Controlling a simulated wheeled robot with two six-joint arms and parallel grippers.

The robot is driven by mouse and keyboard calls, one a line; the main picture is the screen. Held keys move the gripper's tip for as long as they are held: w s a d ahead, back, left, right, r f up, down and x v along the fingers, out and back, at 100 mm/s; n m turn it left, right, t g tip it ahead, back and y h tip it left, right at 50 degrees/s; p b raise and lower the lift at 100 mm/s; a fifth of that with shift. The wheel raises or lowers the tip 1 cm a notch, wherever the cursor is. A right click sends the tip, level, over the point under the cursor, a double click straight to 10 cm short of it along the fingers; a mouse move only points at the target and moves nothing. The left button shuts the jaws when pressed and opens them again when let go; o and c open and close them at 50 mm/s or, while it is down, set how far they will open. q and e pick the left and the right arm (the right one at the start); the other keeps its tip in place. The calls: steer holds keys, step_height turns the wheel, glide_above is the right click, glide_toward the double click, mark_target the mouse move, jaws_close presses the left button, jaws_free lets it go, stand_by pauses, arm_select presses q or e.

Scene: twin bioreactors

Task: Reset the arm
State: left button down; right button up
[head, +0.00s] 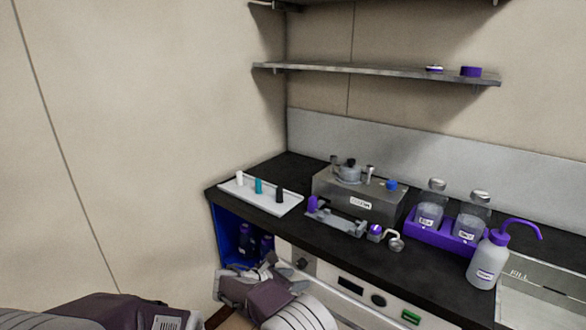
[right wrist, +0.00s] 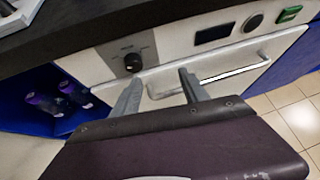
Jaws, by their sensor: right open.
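My right gripper (head: 252,272) is low in the head view, in front of the bench's cabinet face and below the worktop. In the right wrist view its two grey fingers (right wrist: 158,88) are spread with nothing between them. They point toward the white panel with a black knob (right wrist: 133,62) and a bar handle (right wrist: 225,72). A part of my left arm (head: 110,312) shows at the lower left of the head view; its gripper is not visible.
The black worktop (head: 290,168) holds a white tray (head: 238,195) of small vials, a grey device (head: 335,185), a purple bottle rack (head: 418,235) and a wash bottle (head: 485,265). A blue open compartment (head: 228,232) with purple-capped bottles lies beside my right gripper.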

steer(key=s+d+f+m+g+y, duration=0.1)
steer(key=s+d+m+g, duration=0.15)
steer(key=d+m, duration=0.2)
steer(key=s+d+m+g+y, duration=0.2)
steer(key=s+d+m, duration=0.2)
steer(key=d, duration=0.2)
steer(key=s+d+m+g+y, duration=0.1)
steer(key=s+d+m+y, duration=0.25)
steer(key=s+m, duration=0.7)
steer(key=s+d+m+g+y, duration=0.15)
steer(key=s+d+m, duration=0.35)
steer(key=s+m, duration=0.5)
step_height(320, 180, up, 15)
steer(key=s+n+p, duration=0.1)
steer(key=p, duration=1.5)
steer(key=shift+s+a+y, duration=0.15)
steer(key=shift+a+y, duration=0.05)
steer(key=shift+y, duration=0.1)
steer(key=shift+r, duration=0.1)
